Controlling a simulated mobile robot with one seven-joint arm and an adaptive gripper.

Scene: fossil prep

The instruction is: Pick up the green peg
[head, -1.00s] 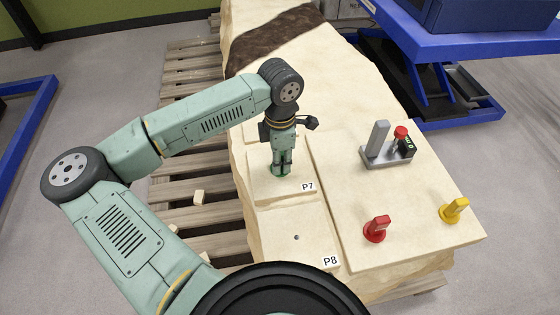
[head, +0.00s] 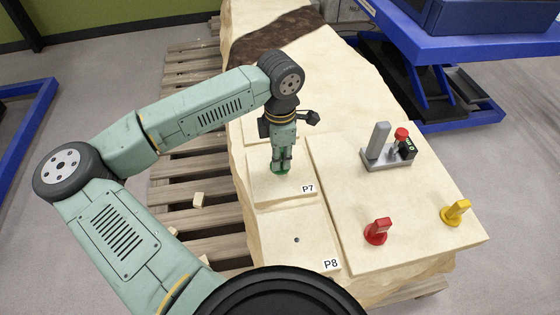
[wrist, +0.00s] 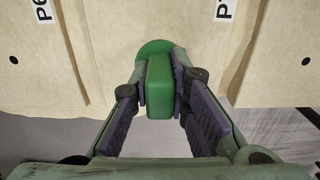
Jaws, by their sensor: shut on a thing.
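The green peg (wrist: 160,86) is between the two pads of my gripper (wrist: 163,92) in the wrist view, with both pads against its sides. Its round green base (head: 281,174) shows below my gripper (head: 281,163) in the head view, at the panel labelled P7 (head: 307,189). My gripper points down and is shut on the peg. The fingers hide most of the peg in the head view. I cannot tell whether its base touches the panel.
A red peg (head: 377,232) and a yellow peg (head: 455,212) stand on the slab to the right. A grey block device with a red button (head: 388,158) stands behind them. The P8 panel (head: 280,222) in front is bare with one hole. A wooden pallet (head: 185,190) lies left.

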